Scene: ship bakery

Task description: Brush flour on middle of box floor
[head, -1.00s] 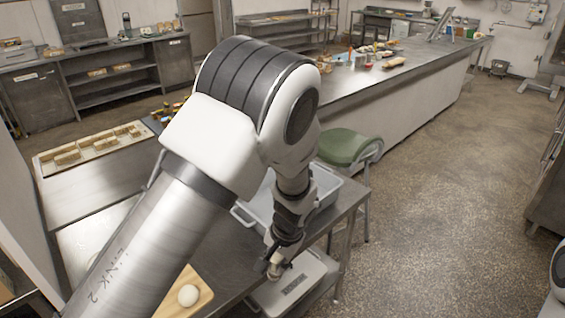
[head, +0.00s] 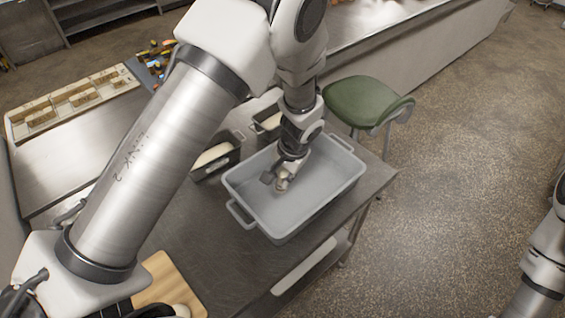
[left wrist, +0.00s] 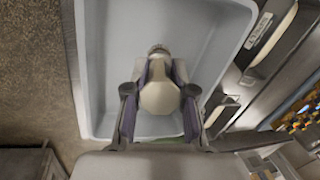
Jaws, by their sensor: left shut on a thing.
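The grey box (head: 325,192) stands on the steel table (head: 215,240), with handles at its ends. My left gripper (head: 279,180) reaches down into the box from above, over the middle of its floor. In the left wrist view, my left gripper (left wrist: 160,112) is shut on a pale, rounded brush (left wrist: 160,98), whose darker tip points to the box floor. The box (left wrist: 108,60) also shows there, pale blue-grey inside. I cannot tell whether the brush touches the floor, and no flour is clearly visible. My right gripper is out of view.
Dark loaf tins with dough (head: 212,155) stand left of and behind the box. A green stool (head: 367,102) is beyond the table's right corner. A wooden board (head: 165,280) lies at the front left. A tray of wooden pieces (head: 75,100) is at the far left.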

